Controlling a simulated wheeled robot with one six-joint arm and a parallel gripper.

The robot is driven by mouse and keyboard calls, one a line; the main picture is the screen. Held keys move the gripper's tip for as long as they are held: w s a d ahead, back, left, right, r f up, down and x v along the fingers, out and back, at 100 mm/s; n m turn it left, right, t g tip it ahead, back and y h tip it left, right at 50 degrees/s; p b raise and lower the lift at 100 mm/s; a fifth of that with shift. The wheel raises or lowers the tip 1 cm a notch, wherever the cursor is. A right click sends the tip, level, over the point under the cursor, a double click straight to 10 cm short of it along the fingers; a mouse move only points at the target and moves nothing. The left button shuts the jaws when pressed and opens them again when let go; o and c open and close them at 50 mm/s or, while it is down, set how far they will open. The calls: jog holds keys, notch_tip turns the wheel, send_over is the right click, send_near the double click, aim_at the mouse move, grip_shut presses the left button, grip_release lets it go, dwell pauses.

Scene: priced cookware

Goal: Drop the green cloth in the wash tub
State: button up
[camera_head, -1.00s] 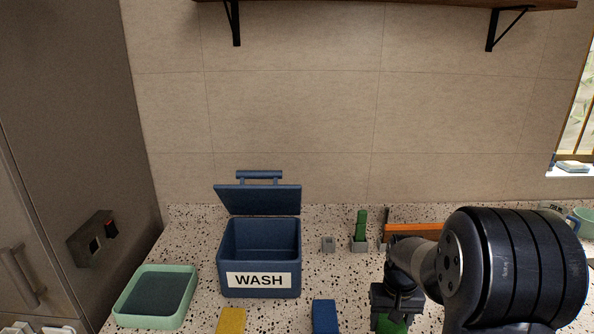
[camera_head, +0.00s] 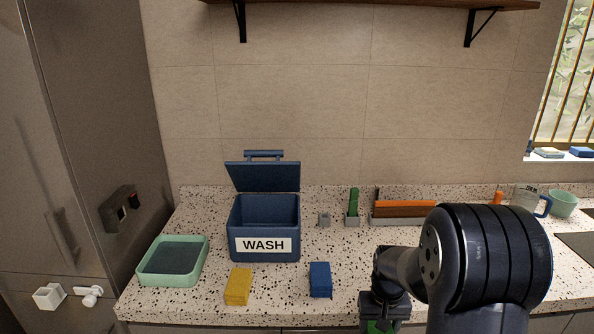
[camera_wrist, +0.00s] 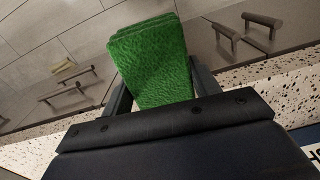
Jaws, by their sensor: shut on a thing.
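The green cloth (camera_wrist: 155,65) is folded and sits between the two fingers of my gripper (camera_wrist: 157,85) in the wrist view. My gripper is shut on it. In the head view my gripper (camera_head: 384,322) is at the bottom edge, low at the counter's front, with a bit of the green cloth (camera_head: 378,326) showing below it. The wash tub (camera_head: 264,222) is a dark blue box labelled WASH, standing on the counter left of my gripper. Its lid (camera_head: 262,177) is raised at the back and its top is open. The tub's floor is hard to see.
A yellow folded cloth (camera_head: 238,286) and a blue one (camera_head: 320,280) lie in front of the tub. A mint tray (camera_head: 172,279) is at left. A tall cabinet (camera_head: 80,130) bounds the left.

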jog(key=a+f, duration=0.4)
jog(key=f, duration=0.3)
jog(key=shift+s+n, duration=0.15)
jog(key=shift+n, duration=0.15)
jog(key=shift+a+r, duration=0.1)
jog(key=shift+a, duration=0.05)
